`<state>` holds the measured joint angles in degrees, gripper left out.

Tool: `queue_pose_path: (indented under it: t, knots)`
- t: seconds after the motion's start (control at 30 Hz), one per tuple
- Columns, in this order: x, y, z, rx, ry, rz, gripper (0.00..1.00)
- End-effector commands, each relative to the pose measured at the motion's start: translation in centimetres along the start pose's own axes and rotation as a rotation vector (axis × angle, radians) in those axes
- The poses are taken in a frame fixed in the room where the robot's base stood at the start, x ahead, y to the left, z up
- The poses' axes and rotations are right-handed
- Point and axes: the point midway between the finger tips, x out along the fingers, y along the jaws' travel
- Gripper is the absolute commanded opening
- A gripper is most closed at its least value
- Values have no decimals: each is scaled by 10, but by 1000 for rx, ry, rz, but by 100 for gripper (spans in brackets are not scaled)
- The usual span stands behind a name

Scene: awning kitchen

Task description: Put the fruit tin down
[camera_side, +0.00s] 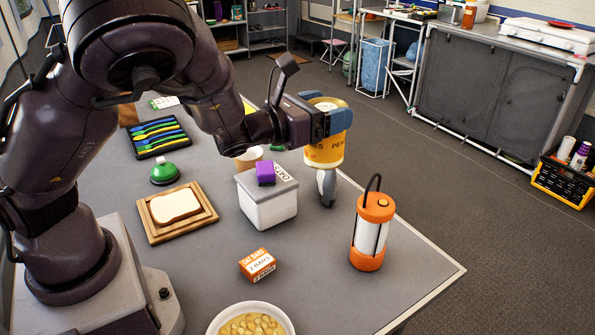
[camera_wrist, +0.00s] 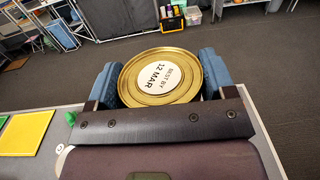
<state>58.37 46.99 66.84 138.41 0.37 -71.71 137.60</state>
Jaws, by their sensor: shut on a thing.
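The fruit tin (camera_side: 324,152) is a yellow-orange can with dark lettering, partly readable as "PEA". My gripper (camera_side: 330,121) is shut on its upper part, with a blue finger pad on either side. The tin is upright and looks raised above the grey table, near the table's right edge. The tin's underside is hidden.
Below the tin stands a grey-and-white object (camera_side: 327,187), partly hidden. Left of it is a white box (camera_side: 268,205) with a purple block (camera_side: 265,173) on its lid. An orange lantern (camera_side: 371,233) stands in front. Bare table (camera_side: 325,280) lies between lantern and bars box (camera_side: 257,265).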

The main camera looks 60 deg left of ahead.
Motion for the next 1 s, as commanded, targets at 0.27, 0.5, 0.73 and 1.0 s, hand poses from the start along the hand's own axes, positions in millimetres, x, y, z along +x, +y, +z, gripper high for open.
queue_pose_path:
  t: [0.27, 0.5, 0.73, 1.0]
  knots:
    - [17, 15, -4, 0, -3, -74, 37]
    - [32, 38, -9, 0, -6, -181, 37]
    - [38, 78, -12, 1, -6, -345, 37]
    - [18, 139, -7, 3, -8, -534, 37]
